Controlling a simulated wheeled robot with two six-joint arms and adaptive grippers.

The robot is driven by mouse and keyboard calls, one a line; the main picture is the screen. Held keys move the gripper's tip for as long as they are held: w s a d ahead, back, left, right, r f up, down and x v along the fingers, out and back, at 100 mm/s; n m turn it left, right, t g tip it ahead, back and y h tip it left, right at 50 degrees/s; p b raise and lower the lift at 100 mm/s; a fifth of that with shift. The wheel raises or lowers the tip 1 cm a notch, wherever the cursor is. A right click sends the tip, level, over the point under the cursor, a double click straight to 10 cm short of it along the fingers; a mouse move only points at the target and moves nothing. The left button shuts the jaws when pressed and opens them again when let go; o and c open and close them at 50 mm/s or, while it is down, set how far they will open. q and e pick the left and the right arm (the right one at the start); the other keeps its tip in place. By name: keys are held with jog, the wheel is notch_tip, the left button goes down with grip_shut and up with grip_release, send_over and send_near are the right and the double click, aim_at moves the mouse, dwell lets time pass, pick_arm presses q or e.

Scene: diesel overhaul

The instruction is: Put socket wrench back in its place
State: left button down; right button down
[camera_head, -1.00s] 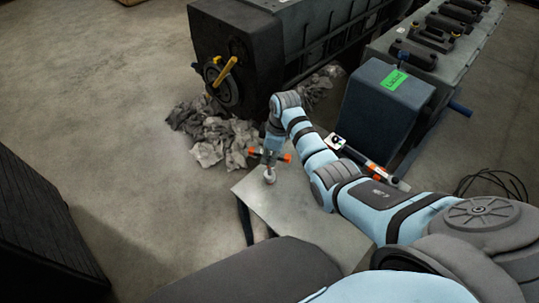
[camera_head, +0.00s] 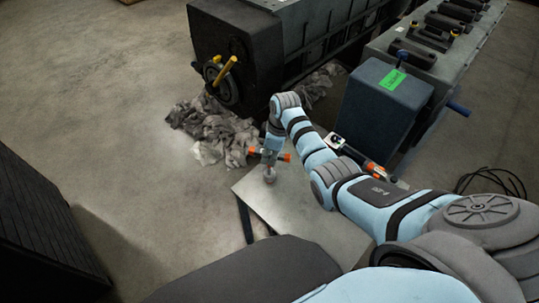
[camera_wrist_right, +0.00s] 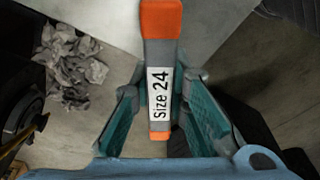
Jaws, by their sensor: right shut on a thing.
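The socket wrench (camera_wrist_right: 159,84) has a grey body, orange ends and a white label reading "Size 24". My right gripper (camera_wrist_right: 165,112) is shut on it, with a teal finger on each side in the right wrist view. In the head view, my right gripper (camera_head: 271,146) holds the wrench with its orange ends pointing left and right. A round pale end (camera_head: 269,176) points down over the far corner of a grey metal surface (camera_head: 300,214). I cannot tell whether it touches the surface. My left gripper is not in view.
Crumpled rags (camera_head: 213,132) lie on the floor beside a dark engine block (camera_head: 232,45) with a yellow handle. A dark blue box with a green label (camera_head: 391,80) stands behind my right arm. Another tool with orange (camera_head: 376,170) lies beside that arm. A black slatted cabinet (camera_head: 40,235) is at left.

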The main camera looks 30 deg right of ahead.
jog(key=shift+f+b, duration=0.7)
jog(key=shift+f, duration=0.4)
jog(key=c, duration=0.9)
grip_release()
notch_tip(320, 180, up, 10)
jog(key=p, duration=1)
jog(key=shift+f, duration=0.45)
